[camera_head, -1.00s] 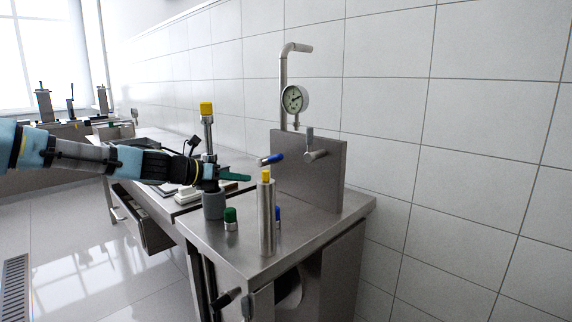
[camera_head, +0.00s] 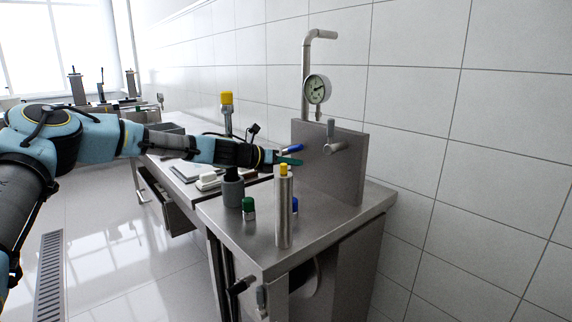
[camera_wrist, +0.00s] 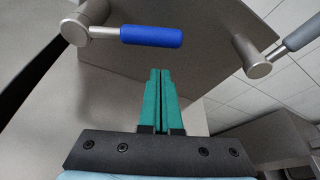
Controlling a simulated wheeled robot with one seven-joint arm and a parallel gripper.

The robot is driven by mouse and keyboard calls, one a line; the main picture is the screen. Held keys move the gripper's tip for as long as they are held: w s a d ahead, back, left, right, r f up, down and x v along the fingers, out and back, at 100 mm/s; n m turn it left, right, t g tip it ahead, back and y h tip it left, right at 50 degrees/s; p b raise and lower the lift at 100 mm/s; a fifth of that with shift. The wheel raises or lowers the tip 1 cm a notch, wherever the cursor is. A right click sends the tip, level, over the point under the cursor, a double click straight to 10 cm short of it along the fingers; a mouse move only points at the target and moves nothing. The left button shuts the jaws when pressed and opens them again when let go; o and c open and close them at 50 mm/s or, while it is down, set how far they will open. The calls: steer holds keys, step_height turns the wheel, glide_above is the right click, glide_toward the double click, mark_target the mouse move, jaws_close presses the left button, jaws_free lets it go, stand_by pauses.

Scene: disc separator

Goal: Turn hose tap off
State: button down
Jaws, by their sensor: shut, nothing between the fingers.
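The tap with a blue lever handle (camera_head: 292,148) sticks out from the upright steel panel (camera_head: 345,170) at the back of the bench. In the wrist view its blue handle (camera_wrist: 151,36) lies sideways, with the metal tap body (camera_wrist: 76,30) at its left end. A second tap with a grey handle (camera_wrist: 301,33) is at the right; it also shows in the head view (camera_head: 334,138). My gripper (camera_head: 299,162) has green fingers, which are shut and empty. In the wrist view the fingertips (camera_wrist: 160,72) are just below the blue handle in the picture, seemingly apart from it.
On the bench stand a steel cylinder with a yellow top (camera_head: 284,212), a green-capped bottle (camera_head: 248,208) and a yellow-topped post in a grey holder (camera_head: 233,192). A pressure gauge (camera_head: 317,89) hangs on the pipe above the panel.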

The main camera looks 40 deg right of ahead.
mark_target(296, 149)
steer(key=shift+w+r, duration=0.15)
steer(key=shift+r, duration=0.35)
steer(key=shift+w+r, duration=0.15)
steer(key=shift+r, duration=0.35)
steer(key=r+p, duration=0.2)
steer(key=shift+w+r+p, duration=0.1)
steer(key=shift+w+p, duration=0.15)
steer(key=shift+p, duration=0.15)
steer(key=shift+w+r+p, duration=0.2)
steer(key=shift+p, duration=0.15)
steer(key=shift+f, duration=0.2)
